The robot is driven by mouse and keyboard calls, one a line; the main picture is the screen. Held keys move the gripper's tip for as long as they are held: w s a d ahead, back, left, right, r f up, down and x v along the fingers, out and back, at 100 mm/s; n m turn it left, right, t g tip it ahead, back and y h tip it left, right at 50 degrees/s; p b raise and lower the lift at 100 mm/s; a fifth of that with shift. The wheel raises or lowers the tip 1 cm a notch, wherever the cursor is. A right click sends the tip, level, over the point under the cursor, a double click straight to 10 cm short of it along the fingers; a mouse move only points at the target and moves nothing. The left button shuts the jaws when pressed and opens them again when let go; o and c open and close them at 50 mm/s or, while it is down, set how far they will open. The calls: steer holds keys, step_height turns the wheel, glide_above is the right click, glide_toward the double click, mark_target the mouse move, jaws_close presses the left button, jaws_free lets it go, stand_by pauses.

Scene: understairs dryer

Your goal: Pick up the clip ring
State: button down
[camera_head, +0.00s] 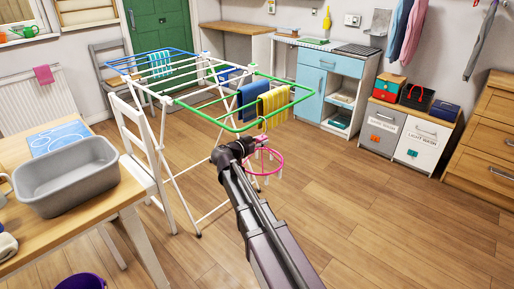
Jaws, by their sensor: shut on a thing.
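The clip ring (281,155) is a pink hoop with pale clips hanging below it. It is in the middle of the head view, just below the green front end of the drying rack (231,130). My gripper (259,140) is at the ring's upper part and shut on it. The exact grip is small and partly hidden by my arm. A thin hook shows above my gripper near the green rail; I cannot tell whether it touches the rail.
Yellow and blue cloths (275,103) hang on the rack just above. A white chair (139,146) and a wooden table with a grey basin (67,176) stand at the left. Laundry bins (421,143) and a drawer chest (488,151) stand at the right. The floor at the front right is clear.

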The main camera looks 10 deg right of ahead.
mark_target(271, 160)
steer(key=shift+r, duration=0.1)
steer(key=shift+r+p, duration=0.95)
steer(key=shift+p, duration=0.1)
steer(key=s+d, duration=0.2)
steer(key=s, duration=0.1)
steer(key=shift+s+d, duration=0.15)
steer(key=shift+s, duration=0.1)
steer(key=f+b, duration=0.6)
steer(key=shift+s+d+f, duration=0.15)
steer(key=shift+s+d, duration=0.1)
steer(key=shift+d, duration=0.05)
steer(key=shift+s+d+f+b, duration=0.15)
steer(key=shift+s+f+b, duration=0.05)
steer(key=shift+f+b, duration=0.95)
steer(key=f+v, duration=0.2)
steer(key=v, duration=1.3)
steer(key=shift+s+a+f+b, duration=0.4)
steer(key=shift+a+b, duration=0.05)
steer(key=shift+s, duration=0.1)
